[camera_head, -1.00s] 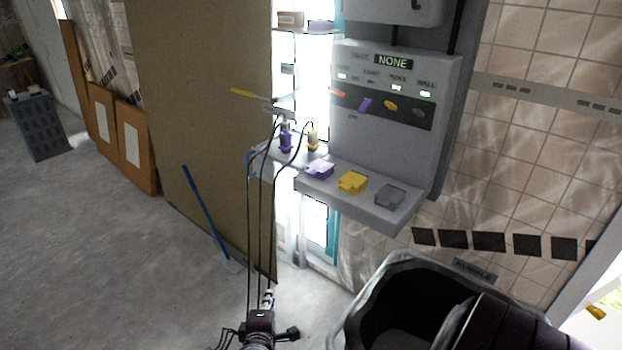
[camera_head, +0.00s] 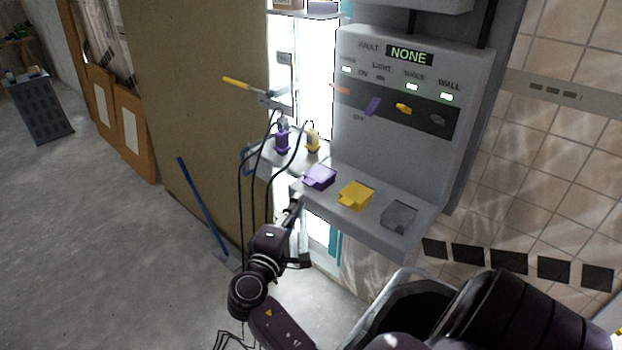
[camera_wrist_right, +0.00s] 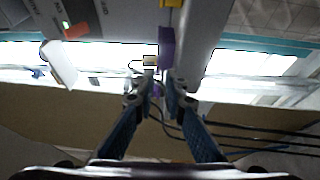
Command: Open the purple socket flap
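The purple socket flap (camera_head: 320,177) lies down flat on the grey ledge of the panel, at the left of the row of flaps. It looks closed. In the right wrist view the purple flap (camera_wrist_right: 166,48) shows just beyond the fingertips. My right gripper (camera_head: 294,205) is just below and left of the flap, by the ledge's front edge. In the right wrist view its fingers (camera_wrist_right: 162,78) are a little apart with a narrow gap and hold nothing. I cannot tell whether a fingertip touches the flap. My left gripper is not in view.
A yellow flap (camera_head: 356,195) and a grey flap (camera_head: 399,215) sit right of the purple one. Purple (camera_head: 282,140) and yellow (camera_head: 313,139) plugs with black cables stand behind left. A dark bin (camera_head: 392,312) stands below the panel.

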